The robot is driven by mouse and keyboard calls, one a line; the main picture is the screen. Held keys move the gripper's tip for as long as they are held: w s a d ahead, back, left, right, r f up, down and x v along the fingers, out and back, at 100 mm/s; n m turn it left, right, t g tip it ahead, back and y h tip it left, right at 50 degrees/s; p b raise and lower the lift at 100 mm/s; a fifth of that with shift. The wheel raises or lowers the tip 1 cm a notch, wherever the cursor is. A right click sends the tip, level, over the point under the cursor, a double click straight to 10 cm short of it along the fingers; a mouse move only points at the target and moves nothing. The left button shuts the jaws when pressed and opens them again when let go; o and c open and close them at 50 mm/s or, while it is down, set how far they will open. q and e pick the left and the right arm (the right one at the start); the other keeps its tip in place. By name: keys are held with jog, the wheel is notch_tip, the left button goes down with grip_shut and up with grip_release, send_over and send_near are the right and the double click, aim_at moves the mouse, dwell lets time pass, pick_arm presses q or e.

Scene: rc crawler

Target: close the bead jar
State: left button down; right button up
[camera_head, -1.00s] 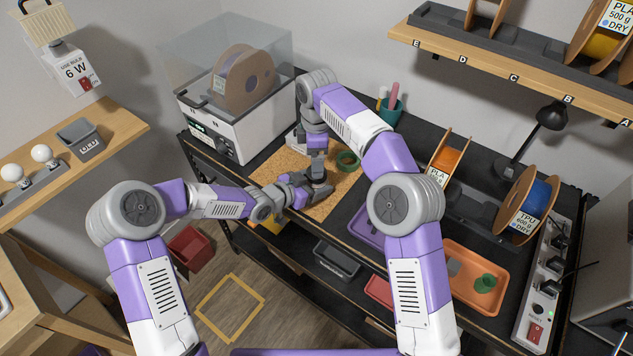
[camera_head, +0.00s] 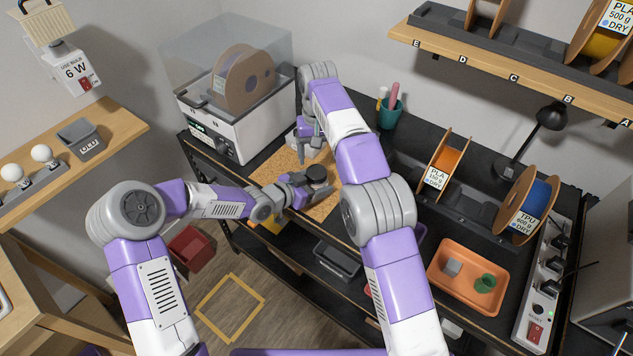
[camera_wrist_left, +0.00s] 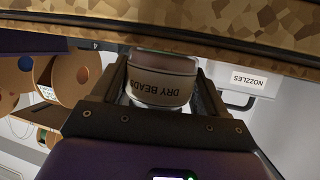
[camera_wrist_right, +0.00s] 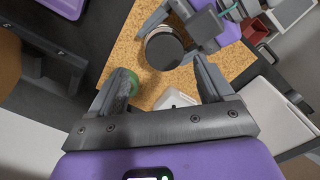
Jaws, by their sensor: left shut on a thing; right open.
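The bead jar (camera_wrist_left: 162,85), labelled DRY BEADS, is between the fingers of my left gripper (camera_head: 308,187), which is shut on it above the cork mat. A dark round lid (camera_head: 316,173) covers the jar's top in the head view; the dark disc also shows in the right wrist view (camera_wrist_right: 164,51). I cannot tell how tightly the lid sits. My right gripper (camera_head: 315,150) is open and empty, behind the jar and apart from it; its spread fingers also show in the right wrist view (camera_wrist_right: 160,78).
The cork mat (camera_head: 287,163) lies on the black bench. A green ring (camera_wrist_right: 132,82) is on the mat, close to one right finger in the picture. A white printer-like box (camera_head: 240,130) stands at the left, a teal pen cup (camera_head: 391,113) at the back, an orange tray (camera_head: 440,283) at right.

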aim_at(317, 172)
jog(key=m, duration=0.1)
jog(key=r+m, duration=0.1)
jog(key=m, duration=0.1)
jog(key=r+m, duration=0.1)
jog(key=shift+a, duration=0.25)
jog(key=shift+f, duration=0.1)
jog(key=shift+f, duration=3.95)
jog(key=c, duration=1.1)
jog(key=m, duration=0.5)
jog(key=o, duration=1.2)
jog(key=shift+c, duration=0.2)
